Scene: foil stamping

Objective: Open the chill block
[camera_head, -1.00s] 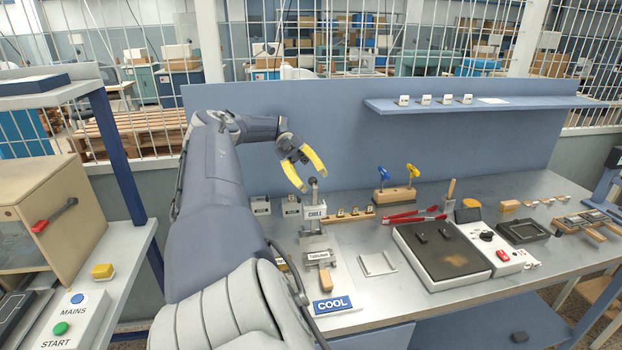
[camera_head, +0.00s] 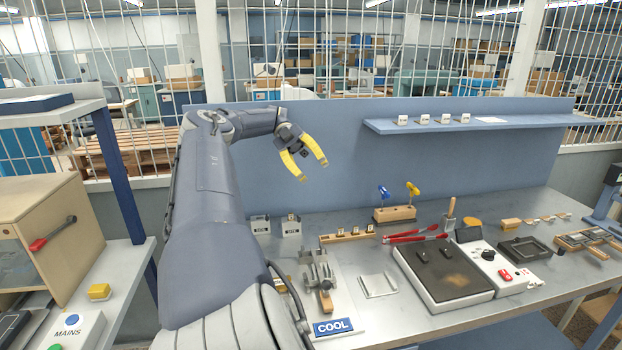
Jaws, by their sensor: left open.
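The chill block (camera_head: 316,274) is a small grey metal unit on the bench, left of centre. Its grey upper parts lie low over the base. No upright post or CHILL label shows on it. I cannot tell whether the block's halves are apart. My left gripper (camera_head: 313,172) has yellow fingers, open and empty, pointing down and to the right. It is well above the chill block, apart from it, in front of the blue back panel. My right gripper is not in view.
A wooden rack (camera_head: 347,236) stands just behind the block, with a shallow metal tray (camera_head: 378,285) to its right. Red tongs (camera_head: 415,235) and a dark hot plate (camera_head: 444,271) lie farther right. My left arm hides the bench's left part.

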